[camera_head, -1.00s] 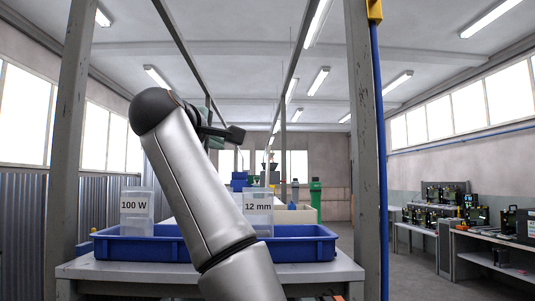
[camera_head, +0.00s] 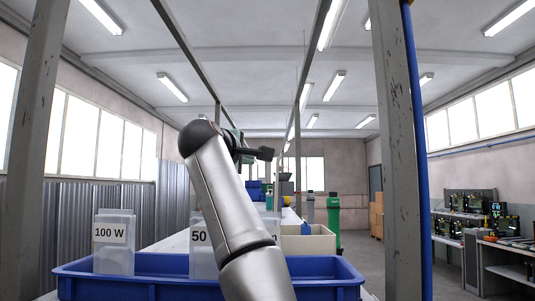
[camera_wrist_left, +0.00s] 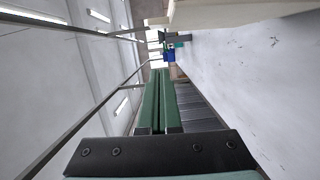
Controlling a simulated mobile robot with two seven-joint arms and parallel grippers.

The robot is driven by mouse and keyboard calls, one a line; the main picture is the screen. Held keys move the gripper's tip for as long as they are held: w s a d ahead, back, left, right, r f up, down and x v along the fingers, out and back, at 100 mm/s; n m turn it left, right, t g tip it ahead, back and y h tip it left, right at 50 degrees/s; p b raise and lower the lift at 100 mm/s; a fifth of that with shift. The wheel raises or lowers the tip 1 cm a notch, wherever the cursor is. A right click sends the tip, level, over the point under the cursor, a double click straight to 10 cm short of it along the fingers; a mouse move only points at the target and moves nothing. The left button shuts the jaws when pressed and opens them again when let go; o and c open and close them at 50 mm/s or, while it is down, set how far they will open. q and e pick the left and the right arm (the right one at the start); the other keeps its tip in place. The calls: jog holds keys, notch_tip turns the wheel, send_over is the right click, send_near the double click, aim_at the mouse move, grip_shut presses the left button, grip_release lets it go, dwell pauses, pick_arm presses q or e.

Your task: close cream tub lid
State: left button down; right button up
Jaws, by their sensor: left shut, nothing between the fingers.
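A cream tub (camera_head: 318,243) stands beyond the blue tray, right of my left forearm, which hides its left part. I cannot make out its lid in the head view. A cream surface (camera_wrist_left: 240,12) crosses the top of the left wrist view; I cannot tell if it is the tub, its lid or something else. My left gripper (camera_wrist_left: 160,75) has green fingers lying together, shut and empty, pointing away into the room. In the head view my raised left arm mostly hides it. My right gripper is not in view.
The blue tray (camera_head: 160,265) spans the front, holding clear bins labelled 100 W (camera_head: 114,255) and 50 (camera_head: 202,262); another is mostly hidden. A grey post (camera_head: 400,150) with a blue pipe stands close on the right. A green cylinder (camera_head: 334,222) stands behind the tub. Floor at right is open.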

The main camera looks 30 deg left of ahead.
pick_arm(q)
jog(key=shift+w+d+f+p, duration=0.1)
jog(key=shift+w+d+p, duration=0.15)
jog(key=shift+w+d, duration=0.6)
jog(key=shift+w+d+p, duration=0.2)
jog(key=shift+w+d, duration=0.35)
jog(key=shift+w, duration=0.55)
